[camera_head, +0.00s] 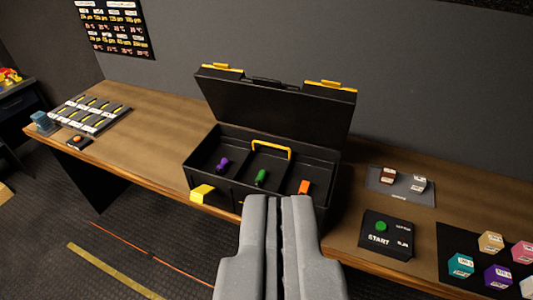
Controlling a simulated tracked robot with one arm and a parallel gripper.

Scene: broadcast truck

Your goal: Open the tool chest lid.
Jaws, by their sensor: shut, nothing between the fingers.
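The black tool chest (193,180) stands on the wooden bench in the middle of the view. Its lid (275,102) is up, tilted back towards the grey wall, with two yellow latches on its top edge. Inside the chest are a purple item (223,164), a green item (261,177), an orange item (304,187) and a yellow handle (272,147). A yellow piece (202,193) shows at the chest's front left. My gripper (279,200) is shut and empty, in front of the chest, hiding part of its front. I cannot tell whether it touches the chest.
The bench (150,120) runs along the wall. To the right are a START box (388,236) with a green button, a grey mat (401,190) with small blocks, and a black mat (455,238) with several colored cubes. A panel of switches (92,115) lies at the left.

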